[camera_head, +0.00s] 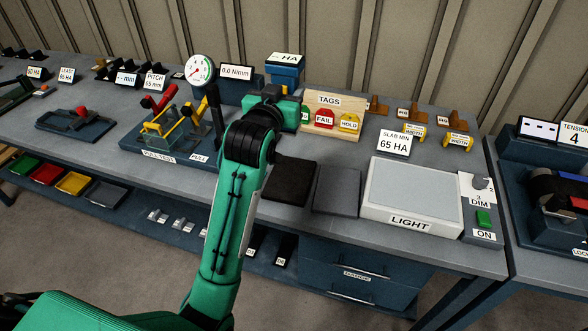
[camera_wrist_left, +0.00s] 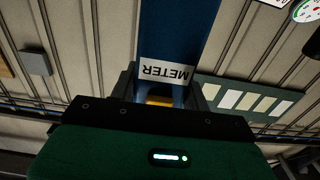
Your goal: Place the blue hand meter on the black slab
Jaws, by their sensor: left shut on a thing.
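The blue hand meter (camera_head: 284,75) stands upright near the back of the bench, with an "HA" display at its top. My left gripper (camera_head: 282,92) is shut on it, and my green arm hides part of the hold. In the left wrist view the meter (camera_wrist_left: 178,35) rises between the fingers, its "METER" label upside down. The black slab (camera_head: 291,183) lies flat on the bench front, nearer than the meter; my arm covers its left side. My right gripper is not in view.
A grey slab (camera_head: 337,192) and a light box (camera_head: 412,196) lie right of the black slab. A tags board (camera_head: 329,101) stands right of the meter. A pull-test rig (camera_head: 170,132) and dial gauge (camera_head: 199,70) stand left. A "SLAB MIN 65 HA" sign (camera_head: 394,143) stands behind the light box.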

